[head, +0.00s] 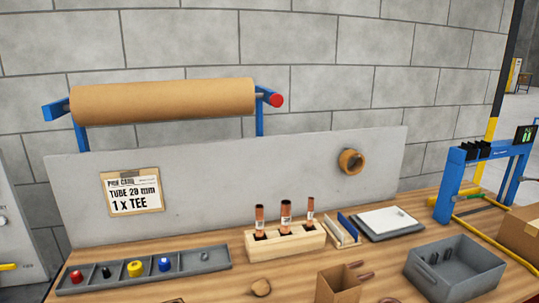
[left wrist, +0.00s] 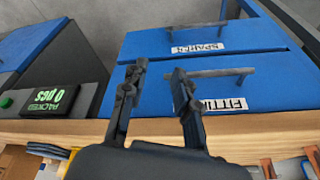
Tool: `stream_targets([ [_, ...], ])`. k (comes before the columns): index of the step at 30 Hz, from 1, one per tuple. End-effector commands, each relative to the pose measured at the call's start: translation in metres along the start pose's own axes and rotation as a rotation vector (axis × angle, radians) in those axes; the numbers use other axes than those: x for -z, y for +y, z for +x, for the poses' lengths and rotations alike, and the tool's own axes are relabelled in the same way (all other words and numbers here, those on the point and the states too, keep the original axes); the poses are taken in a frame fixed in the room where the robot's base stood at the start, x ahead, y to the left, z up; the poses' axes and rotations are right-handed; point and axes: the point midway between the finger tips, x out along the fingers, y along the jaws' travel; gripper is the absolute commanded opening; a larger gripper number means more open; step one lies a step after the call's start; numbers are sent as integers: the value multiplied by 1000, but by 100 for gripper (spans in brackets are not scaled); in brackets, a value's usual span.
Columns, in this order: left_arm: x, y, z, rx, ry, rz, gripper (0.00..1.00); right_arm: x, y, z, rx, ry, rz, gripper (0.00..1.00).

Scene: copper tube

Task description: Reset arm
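My left gripper (left wrist: 160,70) shows only in the left wrist view. Its two dark fingers are apart with nothing between them, in front of a blue drawer unit (left wrist: 225,78). The drawers have grey bar handles and white labels. My right gripper is in neither view. In the head view, copper tubes (head: 286,214) stand upright in a wooden block (head: 285,243) on the wooden bench. A pick card (head: 133,192) on the grey back panel reads "TUBE 20 mm, 1 x TEE".
A grey divided tray (head: 205,259), a cardboard box (head: 338,284), a grey bin (head: 455,268) and a blue frame (head: 452,187) stand on the bench. A brown paper roll (head: 165,101) hangs behind. A black display unit (left wrist: 50,95) stands left of the drawers.

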Motion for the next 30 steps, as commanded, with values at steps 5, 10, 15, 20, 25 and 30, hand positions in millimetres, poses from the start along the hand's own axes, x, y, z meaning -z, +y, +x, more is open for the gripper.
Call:
stream_targets([
  [5, -3, 6, 52, -14, -17, 1, 30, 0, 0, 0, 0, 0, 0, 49],
  [10, -15, 10, 106, -20, -39, 4, 30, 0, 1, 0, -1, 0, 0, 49],
  [15, -43, 15, 176, -26, -70, 9, 30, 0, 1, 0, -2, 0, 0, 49],
  [20, -87, 20, 240, -30, -103, 15, 30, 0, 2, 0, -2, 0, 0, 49],
  [25, -146, 24, 294, -35, -137, 23, 30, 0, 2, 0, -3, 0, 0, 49],
  [30, -212, 26, 329, -38, -171, 31, 30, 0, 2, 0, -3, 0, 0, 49],
])
